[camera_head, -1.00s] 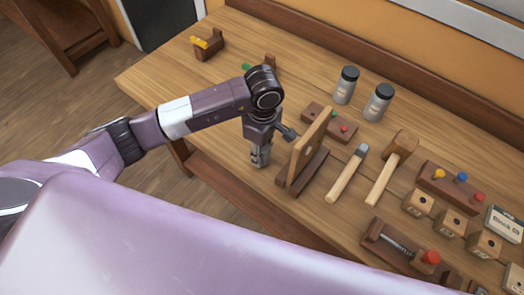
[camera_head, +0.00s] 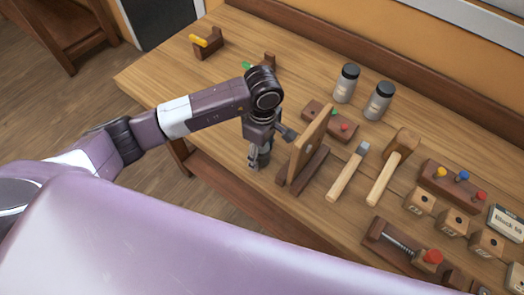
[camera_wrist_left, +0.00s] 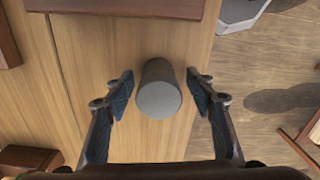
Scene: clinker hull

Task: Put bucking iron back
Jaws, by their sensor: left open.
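A grey cylinder (camera_wrist_left: 158,90), which looks like the bucking iron, stands on the wooden bench near its edge in the left wrist view. My left gripper (camera_wrist_left: 157,94) is open, with one finger on each side of the cylinder. The right-hand finger is close to it; I cannot tell whether it touches. In the head view my left gripper (camera_head: 259,159) is low over the bench's front edge, left of an upright wooden board. I cannot make out the cylinder clearly there. My right gripper is not in view.
The upright board on dark rails (camera_head: 308,145) stands close beside the left gripper. A chisel (camera_head: 347,174), a mallet (camera_head: 394,165), two lidded jars (camera_head: 378,101) and several wooden blocks crowd the right of the bench (camera_head: 160,82). Its left part is mostly clear.

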